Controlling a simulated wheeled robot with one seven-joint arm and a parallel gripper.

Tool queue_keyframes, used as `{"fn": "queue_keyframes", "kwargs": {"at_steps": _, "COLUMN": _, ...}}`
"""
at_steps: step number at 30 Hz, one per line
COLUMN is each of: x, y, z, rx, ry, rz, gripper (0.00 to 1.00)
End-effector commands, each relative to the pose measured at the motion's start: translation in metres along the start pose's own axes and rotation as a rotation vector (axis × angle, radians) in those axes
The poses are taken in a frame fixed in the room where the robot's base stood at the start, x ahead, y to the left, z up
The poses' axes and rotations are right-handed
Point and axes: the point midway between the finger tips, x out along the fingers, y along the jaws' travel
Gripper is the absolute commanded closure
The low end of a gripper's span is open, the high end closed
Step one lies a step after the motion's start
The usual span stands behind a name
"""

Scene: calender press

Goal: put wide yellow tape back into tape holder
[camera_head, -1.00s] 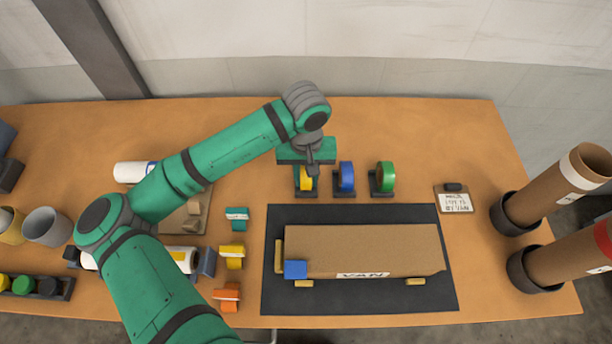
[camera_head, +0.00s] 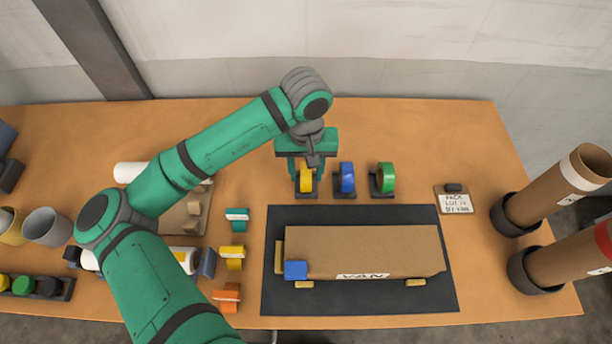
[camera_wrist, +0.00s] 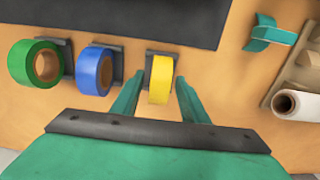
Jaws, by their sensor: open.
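The wide yellow tape (camera_head: 306,180) stands upright in its dark tape holder (camera_head: 311,195), at the left end of the row of tapes. It also shows in the wrist view (camera_wrist: 160,80), where the far edge of its holder (camera_wrist: 150,53) peeks out. My gripper (camera_head: 306,178) is above the holder, with its jaws open. In the wrist view my gripper (camera_wrist: 157,95) has one finger on each side of the yellow tape, with gaps visible between the fingers and the roll.
A blue tape (camera_head: 347,177) and a green tape (camera_head: 386,177) stand in their own holders to the right. A dark mat (camera_head: 350,214) with a cardboard box (camera_head: 365,250) lies in front. Teal (camera_head: 237,214), yellow and orange items lie left of the mat.

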Motion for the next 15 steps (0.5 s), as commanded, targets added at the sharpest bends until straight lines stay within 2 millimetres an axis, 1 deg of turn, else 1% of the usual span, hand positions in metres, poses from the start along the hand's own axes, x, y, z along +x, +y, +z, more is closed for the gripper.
{"fn": "queue_keyframes", "kwargs": {"at_steps": 1, "x": -0.011, "y": 0.000, "z": -0.001, "rx": 0.001, "ry": 0.003, "rz": 0.000, "gripper": 0.60}}
{"fn": "queue_keyframes", "kwargs": {"at_steps": 3, "x": -0.026, "y": 0.000, "z": -0.001, "rx": 0.001, "ry": 0.003, "rz": 0.000, "gripper": 0.60}}
{"fn": "queue_keyframes", "kwargs": {"at_steps": 9, "x": -0.062, "y": 0.000, "z": 0.000, "rx": 0.001, "ry": 0.002, "rz": -0.001, "gripper": 0.60}}
{"fn": "queue_keyframes", "kwargs": {"at_steps": 12, "x": -0.075, "y": 0.000, "z": 0.000, "rx": 0.001, "ry": 0.001, "rz": 0.000, "gripper": 0.60}}
{"fn": "queue_keyframes", "kwargs": {"at_steps": 15, "x": -0.083, "y": 0.000, "z": 0.000, "rx": 0.001, "ry": 0.001, "rz": 0.000, "gripper": 0.60}}
